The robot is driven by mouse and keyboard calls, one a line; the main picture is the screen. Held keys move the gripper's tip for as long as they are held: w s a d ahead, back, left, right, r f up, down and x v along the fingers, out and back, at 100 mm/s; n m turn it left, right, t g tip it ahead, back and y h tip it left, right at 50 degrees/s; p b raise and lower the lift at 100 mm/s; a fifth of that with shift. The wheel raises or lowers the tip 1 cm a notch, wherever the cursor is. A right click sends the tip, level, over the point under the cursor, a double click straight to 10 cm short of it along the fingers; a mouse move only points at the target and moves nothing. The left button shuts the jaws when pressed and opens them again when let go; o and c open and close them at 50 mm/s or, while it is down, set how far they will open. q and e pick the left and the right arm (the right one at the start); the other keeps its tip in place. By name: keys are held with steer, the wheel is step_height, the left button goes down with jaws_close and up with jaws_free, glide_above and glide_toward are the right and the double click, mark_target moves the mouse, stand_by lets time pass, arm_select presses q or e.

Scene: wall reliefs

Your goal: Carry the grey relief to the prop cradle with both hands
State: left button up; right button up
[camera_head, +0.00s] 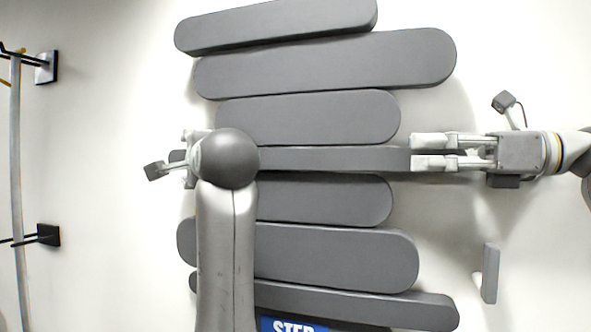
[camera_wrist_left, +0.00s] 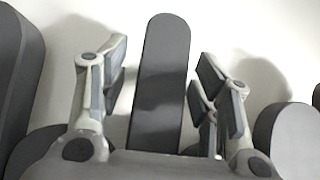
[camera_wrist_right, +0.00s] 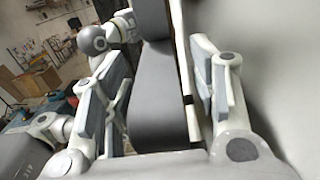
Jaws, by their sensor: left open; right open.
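The grey relief (camera_head: 309,117) hangs on the wall as a stack of several long, round-ended grey slats. My right gripper (camera_head: 428,152) is open at the right end of its narrow middle slat (camera_head: 335,159), one finger above and one below. The right wrist view shows that slat (camera_wrist_right: 158,100) between the open fingers. My left gripper (camera_head: 188,158) is at the relief's left side, mostly hidden by my left arm. In the left wrist view its open fingers (camera_wrist_left: 162,75) straddle a slat end (camera_wrist_left: 160,110); contact cannot be told. I cannot identify the prop cradle.
A blue sign reading "STEP" (camera_head: 293,325) shows at the bottom. Black wall brackets (camera_head: 47,67) with a long grey bar (camera_head: 15,180) are at the far left. A small grey wall piece (camera_head: 490,273) sits at lower right. The right wrist view shows a cluttered workshop (camera_wrist_right: 40,50).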

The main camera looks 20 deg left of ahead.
arm_select(q)
jaws_close()
arm_select(e)
jaws_close()
arm_select(q)
steer(key=shift+s+r, duration=0.1)
steer(key=shift+r, duration=0.15)
arm_select(e)
steer(key=shift+r, duration=0.35)
